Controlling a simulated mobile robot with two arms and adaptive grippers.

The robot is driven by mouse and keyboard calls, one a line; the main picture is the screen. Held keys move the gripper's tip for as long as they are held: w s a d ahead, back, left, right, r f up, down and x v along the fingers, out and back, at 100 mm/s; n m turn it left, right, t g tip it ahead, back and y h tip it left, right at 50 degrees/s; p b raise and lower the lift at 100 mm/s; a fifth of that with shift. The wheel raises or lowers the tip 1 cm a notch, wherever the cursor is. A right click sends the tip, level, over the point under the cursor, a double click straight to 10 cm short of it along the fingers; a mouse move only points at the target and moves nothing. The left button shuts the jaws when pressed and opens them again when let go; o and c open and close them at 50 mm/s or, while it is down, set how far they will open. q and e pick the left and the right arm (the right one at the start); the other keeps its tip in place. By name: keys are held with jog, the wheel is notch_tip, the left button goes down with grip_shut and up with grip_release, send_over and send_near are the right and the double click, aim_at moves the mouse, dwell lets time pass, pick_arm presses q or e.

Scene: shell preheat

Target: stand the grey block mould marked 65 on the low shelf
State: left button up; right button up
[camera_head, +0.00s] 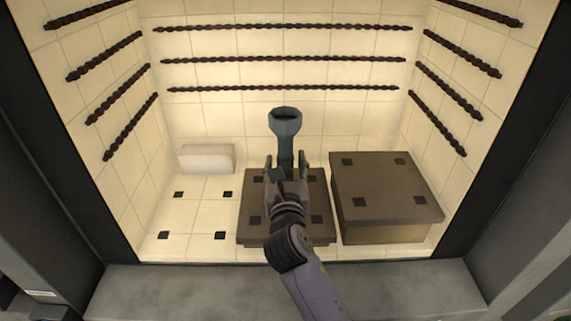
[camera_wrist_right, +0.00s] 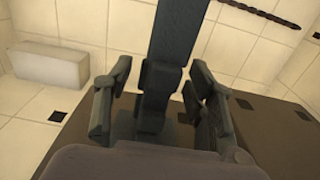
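The grey mould (camera_head: 285,124) has a hollow, cup-like top and a narrower stem. It appears upright at the back part of the low dark shelf (camera_head: 324,201); its foot is hidden by my gripper, so I cannot see the contact. No number shows on it. My right gripper (camera_head: 286,164) is around the stem, fingers spread to either side. In the right wrist view the mould (camera_wrist_right: 173,40) rises between the two fingers (camera_wrist_right: 160,105), with a gap visible at the left finger. My left gripper is out of view.
A higher dark shelf (camera_head: 385,180) stands to the right. The tiled floor (camera_head: 196,209) with black squares at left is clear, with a white block (camera_head: 207,158) behind it. Dark twisted rods (camera_head: 283,89) line the walls. The chamber has a front sill (camera_head: 190,290).

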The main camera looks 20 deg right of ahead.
jog(key=shift+r, duration=0.1)
jog(key=b+v, duration=0.2)
jog(key=v, duration=1)
jog(key=shift+b, duration=0.35)
